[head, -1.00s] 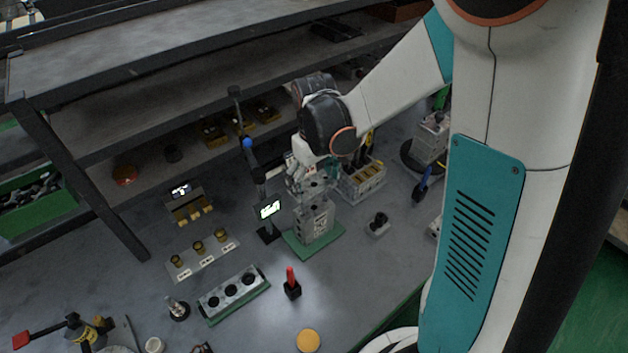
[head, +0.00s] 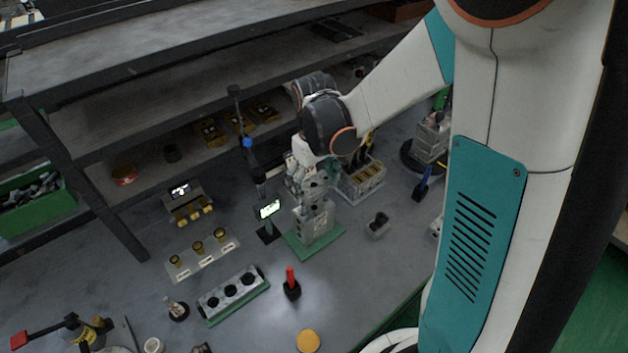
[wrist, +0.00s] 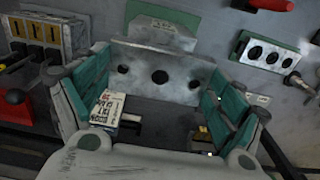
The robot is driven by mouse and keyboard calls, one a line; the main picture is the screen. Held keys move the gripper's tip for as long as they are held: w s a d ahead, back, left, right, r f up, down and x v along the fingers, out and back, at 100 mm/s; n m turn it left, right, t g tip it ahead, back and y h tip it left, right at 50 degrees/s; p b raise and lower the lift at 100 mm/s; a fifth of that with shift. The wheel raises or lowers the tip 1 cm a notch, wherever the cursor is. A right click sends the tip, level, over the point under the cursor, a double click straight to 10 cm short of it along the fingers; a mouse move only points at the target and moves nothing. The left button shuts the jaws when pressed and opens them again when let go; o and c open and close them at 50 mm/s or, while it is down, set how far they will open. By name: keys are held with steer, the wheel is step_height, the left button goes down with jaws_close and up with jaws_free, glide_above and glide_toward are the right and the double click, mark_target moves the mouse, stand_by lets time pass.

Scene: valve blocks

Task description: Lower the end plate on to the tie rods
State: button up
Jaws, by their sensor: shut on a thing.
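The end plate (wrist: 160,75) is a grey metal plate with dark holes, held between the teal-padded fingers of my gripper (head: 314,187) in the wrist view. My gripper is shut on it, with one finger at each end. In the head view my gripper is directly over the grey valve block stack (head: 314,222), which stands upright on a green base (head: 298,246). My gripper hides the top of the stack and most of the plate there. I cannot make out the tie rods, nor tell whether the plate touches them.
A small lit display (head: 269,209) on a stand is close left of the stack. A tray with yellow parts (head: 362,182) stands close behind right. A red-handled tool (head: 291,284) and a block with three black holes (head: 232,291) are in front. Shelves (head: 180,110) rise behind.

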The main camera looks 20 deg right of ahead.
mark_target(314, 207)
steer(key=shift+f+b, duration=3)
steer(key=shift+f, duration=0.65)
steer(key=o, duration=1.1)
steer(key=shift+c, duration=0.2)
step_height(314, 207, up, 12)
steer(key=shift+r, duration=0.1)
steer(key=s+r+m+t, duration=0.1)
steer(key=s+r+t, duration=0.1)
steer(key=s, duration=0.5)
steer(key=s+r+m+t, duration=0.1)
steer(key=s+m+t, duration=0.1)
steer(key=s+t, duration=0.3)
steer(key=shift+s+r+m+b, duration=0.3)
steer(key=shift+s+r+b, duration=0.1)
steer(key=shift+s, duration=1.05)
